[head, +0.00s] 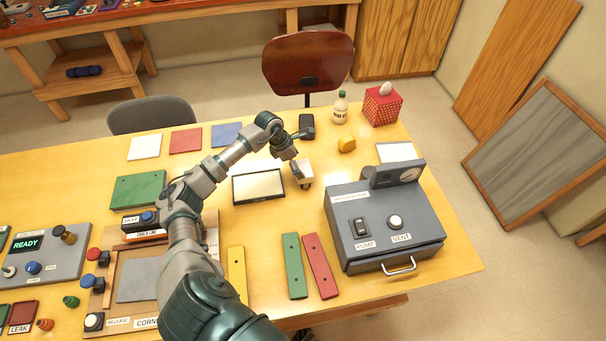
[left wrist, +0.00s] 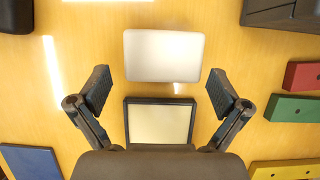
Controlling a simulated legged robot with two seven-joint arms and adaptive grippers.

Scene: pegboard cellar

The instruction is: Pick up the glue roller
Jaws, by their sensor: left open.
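A small white block with rounded corners (head: 304,171), which looks like the glue roller, sits on the wooden table between the black-framed panel and the grey machine. In the left wrist view the white block (left wrist: 163,55) shows its pale top, just beyond the fingertips and roughly centred between them. My left gripper (head: 297,152) is close to the white block, partly over it in the head view. Its two fingers (left wrist: 160,90) are spread apart with nothing between them. Part of the block's side is hidden in the head view. My right gripper is in neither view.
The black-framed panel (head: 259,187) lies left of the block. The grey machine (head: 384,215) stands to the right. Green (head: 294,265) and red (head: 320,266) bars lie in front.

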